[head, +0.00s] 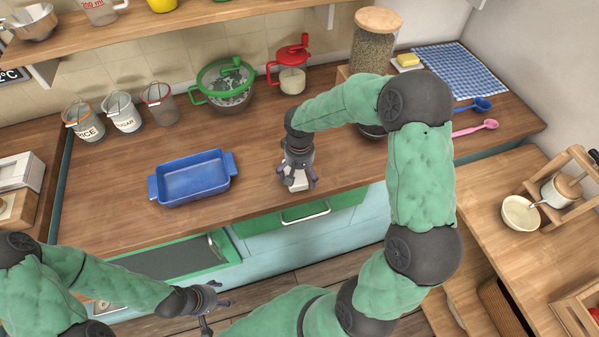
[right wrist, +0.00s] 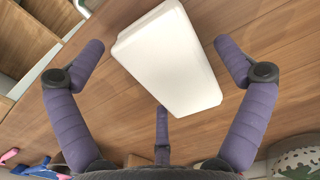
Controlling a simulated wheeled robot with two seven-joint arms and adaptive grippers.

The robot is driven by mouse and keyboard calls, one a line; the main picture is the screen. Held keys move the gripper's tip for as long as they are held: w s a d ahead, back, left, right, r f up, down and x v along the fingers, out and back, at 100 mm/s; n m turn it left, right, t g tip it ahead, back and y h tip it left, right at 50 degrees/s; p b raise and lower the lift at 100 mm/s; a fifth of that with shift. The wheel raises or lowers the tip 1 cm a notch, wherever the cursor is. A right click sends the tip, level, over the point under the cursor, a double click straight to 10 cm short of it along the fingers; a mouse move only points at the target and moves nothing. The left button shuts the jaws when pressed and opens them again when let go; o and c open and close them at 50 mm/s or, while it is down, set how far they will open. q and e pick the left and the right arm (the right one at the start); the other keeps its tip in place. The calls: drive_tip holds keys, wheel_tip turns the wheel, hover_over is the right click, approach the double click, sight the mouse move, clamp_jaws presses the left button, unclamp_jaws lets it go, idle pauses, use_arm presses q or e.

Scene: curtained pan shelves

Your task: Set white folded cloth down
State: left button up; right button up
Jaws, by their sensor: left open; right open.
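The white folded cloth (right wrist: 168,60) lies on the wooden counter as a flat, rounded white block in the right wrist view. In the head view the cloth (head: 295,181) shows partly below my right gripper, which hides the rest. My right gripper (head: 299,178) is open over it; in the right wrist view its purple fingers stand apart on either side of the cloth, with a third finger at the near end. No finger clearly touches it. My left gripper (head: 218,307) is open and empty, low in front of the counter.
A blue baking dish (head: 192,196) stands left of the cloth on the counter (head: 120,160). A green-rimmed colander bowl (head: 226,100) and a red-lidded jar (head: 291,80) stand behind. Counter between dish and cloth is clear. A shelf (head: 190,14) hangs above the back.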

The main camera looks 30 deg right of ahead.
wheel_tip(320, 180, up, 12)
idle(0.6)
clamp_jaws()
idle(0.4)
idle(0.7)
idle(0.5)
